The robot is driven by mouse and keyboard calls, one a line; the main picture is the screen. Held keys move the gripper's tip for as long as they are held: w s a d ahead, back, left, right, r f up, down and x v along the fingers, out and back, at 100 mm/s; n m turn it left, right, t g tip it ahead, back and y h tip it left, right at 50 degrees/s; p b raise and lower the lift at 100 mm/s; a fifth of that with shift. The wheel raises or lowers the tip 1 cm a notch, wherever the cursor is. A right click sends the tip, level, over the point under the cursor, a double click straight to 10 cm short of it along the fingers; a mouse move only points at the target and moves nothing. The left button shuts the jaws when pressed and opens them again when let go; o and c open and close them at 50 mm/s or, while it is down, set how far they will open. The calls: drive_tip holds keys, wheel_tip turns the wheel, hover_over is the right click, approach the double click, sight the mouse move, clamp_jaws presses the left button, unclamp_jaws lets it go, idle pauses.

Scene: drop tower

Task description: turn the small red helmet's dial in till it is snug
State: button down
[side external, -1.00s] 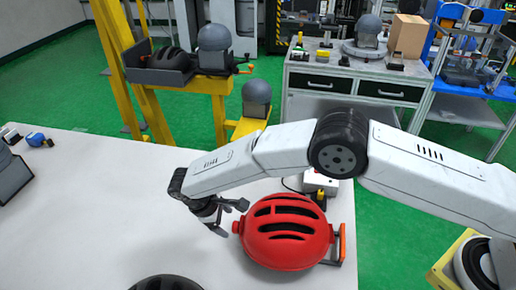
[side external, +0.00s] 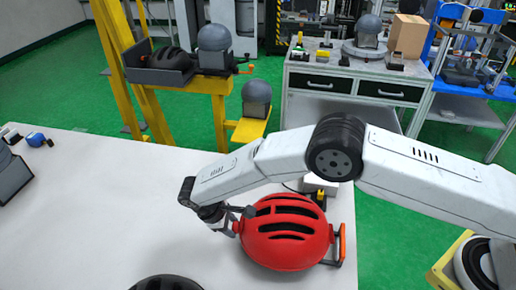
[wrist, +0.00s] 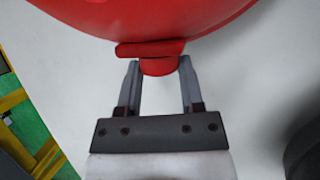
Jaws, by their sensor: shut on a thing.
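The small red helmet (side external: 287,246) sits on the white table, its black vent slots facing up. In the wrist view its red shell (wrist: 150,18) fills the top. Its red dial (wrist: 158,67) sticks out from the rim toward my gripper. My gripper (wrist: 158,72) has one finger on each side of the dial and is shut on it. In the side view my gripper (side external: 235,217) is at the helmet's left end, and the fingers partly hide the dial there.
An orange-handled bracket (side external: 340,244) stands at the helmet's right end. A black helmet (side external: 167,283) is cut off at the bottom edge. A small white box (side external: 319,185) is behind the red helmet.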

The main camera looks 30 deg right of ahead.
drive_tip(key=shift+t+h, duration=0.3)
drive_tip(key=shift+t, duration=0.1)
drive_tip(key=t+h, duration=0.1)
drive_tip(key=t, duration=0.1)
drive_tip(key=t+h, duration=0.1)
drive_tip(key=shift+s+a+f+m+h, duration=0.2)
drive_tip(key=shift+s+m+h, duration=0.1)
drive_tip(key=shift+m, duration=0.1)
drive_tip(key=shift+m+t+h, duration=0.5)
drive_tip(key=shift+t+h, duration=0.8)
drive_tip(key=shift+c, duration=1.1)
unclamp_jaws()
drive_tip(key=shift+a, duration=0.15)
drive_tip(key=shift+v, duration=3.8)
